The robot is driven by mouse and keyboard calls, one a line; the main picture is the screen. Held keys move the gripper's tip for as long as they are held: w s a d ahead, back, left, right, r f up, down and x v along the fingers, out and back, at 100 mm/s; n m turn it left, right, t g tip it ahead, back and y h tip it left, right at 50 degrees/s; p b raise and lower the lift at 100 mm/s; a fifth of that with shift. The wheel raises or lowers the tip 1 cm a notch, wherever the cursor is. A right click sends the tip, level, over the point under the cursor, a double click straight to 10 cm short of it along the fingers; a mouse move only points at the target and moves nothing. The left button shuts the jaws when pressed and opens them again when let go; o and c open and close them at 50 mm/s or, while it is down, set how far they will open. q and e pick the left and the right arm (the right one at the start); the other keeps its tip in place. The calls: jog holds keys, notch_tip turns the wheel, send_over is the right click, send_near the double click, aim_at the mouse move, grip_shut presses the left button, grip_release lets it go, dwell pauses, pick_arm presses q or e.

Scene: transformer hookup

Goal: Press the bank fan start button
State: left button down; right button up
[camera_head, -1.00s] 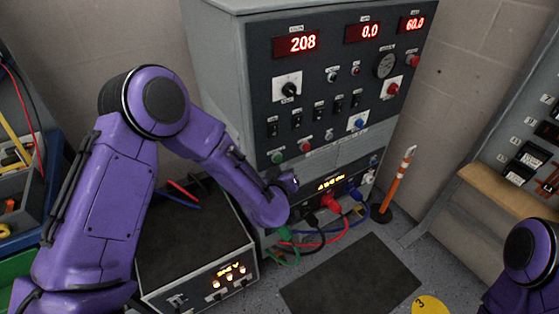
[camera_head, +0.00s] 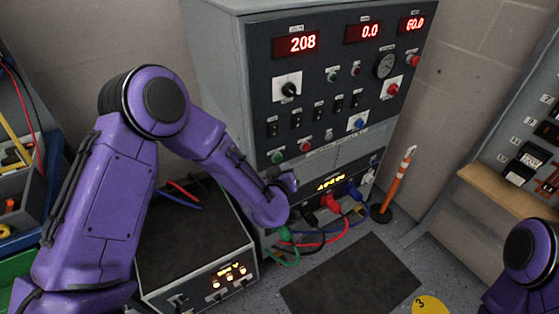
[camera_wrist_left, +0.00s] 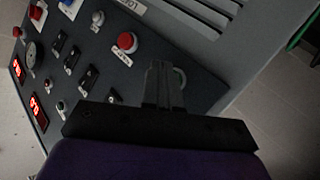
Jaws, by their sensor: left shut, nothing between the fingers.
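A green button (camera_head: 277,157) sits at the lower left of the grey panel face (camera_head: 345,110), with a red button (camera_head: 305,147) to its right. I cannot read the labels, so I cannot tell which one is the bank fan start. My left wrist (camera_head: 270,205) is in front of the cabinet, just below the green button; its fingers are not clear there. In the left wrist view my left gripper (camera_wrist_left: 164,82) is shut and empty, its tips close to the panel's edge. A pale ring shows beside the fingers, mostly hidden by them. The red button (camera_wrist_left: 127,41) is beyond them. My right gripper is out of view.
Coloured cables (camera_head: 310,238) hang from plugs low on the cabinet, near my left wrist. A black-topped instrument box (camera_head: 190,255) stands below my left arm. A dark mat (camera_head: 350,278) lies on the floor. An orange-and-white post (camera_head: 398,185) stands right of the cabinet.

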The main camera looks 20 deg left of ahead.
pick_arm(q)
jog(key=shift+w+a, duration=0.1)
dwell(0.3)
jog(key=shift+w+a, duration=0.2)
jog(key=shift+a, duration=0.1)
jog(key=shift+w+a, duration=0.25)
jog(key=shift+a, duration=0.1)
dwell(0.6)
jog(key=shift+d, duration=0.1)
jog(key=shift+s+d, duration=0.55)
jog(key=shift+d, duration=0.1)
jog(key=s+d, duration=0.2)
jog(key=s+d+p, duration=0.1)
jog(key=d, duration=0.1)
jog(key=shift+s+d, duration=0.35)
dwell(0.5)
